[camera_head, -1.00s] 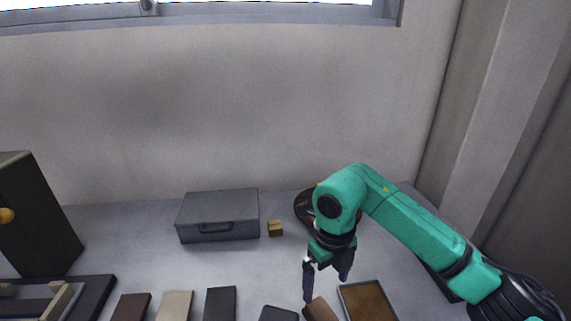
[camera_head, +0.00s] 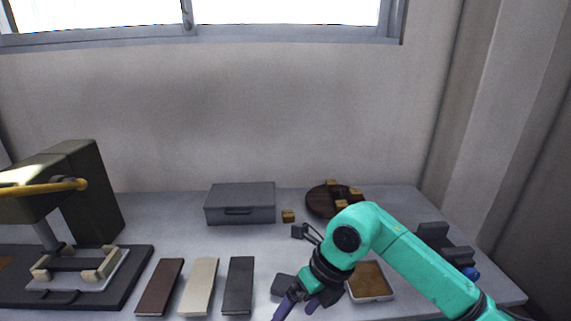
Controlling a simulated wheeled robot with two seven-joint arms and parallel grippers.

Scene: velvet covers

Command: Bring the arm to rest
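My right arm comes in from the right, teal with black joints. My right gripper (camera_head: 302,304) hangs over the front part of the table, with its dark fingers spread apart. My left arm and gripper are out of view.
Brown (camera_head: 160,287), cream (camera_head: 199,287) and black (camera_head: 238,286) covers lie in a row. A press (camera_head: 90,195) stands left; a grey case (camera_head: 240,204), small brass block (camera_head: 288,216) and round dark stand (camera_head: 318,203) are behind.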

